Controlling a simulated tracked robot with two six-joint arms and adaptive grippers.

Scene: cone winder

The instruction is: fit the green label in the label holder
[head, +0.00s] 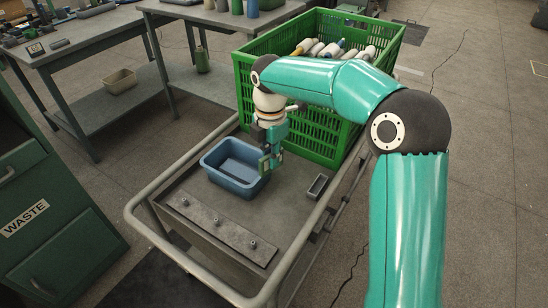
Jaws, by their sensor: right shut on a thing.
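My right gripper (270,158) hangs down from its teal arm, at the right rim of a blue bin (212,166) on the cart. It is shut on a small green piece (264,165), which looks like the green label; the fingers hide much of it. I cannot tell whether the piece touches the bin. A small grey open-topped rectangular piece (317,187) sits on the cart to the right of the gripper. I cannot tell whether it is the label holder, and no other holder is clear. My left gripper is out of view.
The cart (296,206) has a raised tube rail (160,249) and a plate with several pegs (222,231). A green crate (318,135) of yarn cones stands behind. A green WASTE cabinet (45,215) stands left, and workbenches (95,38) at the back left.

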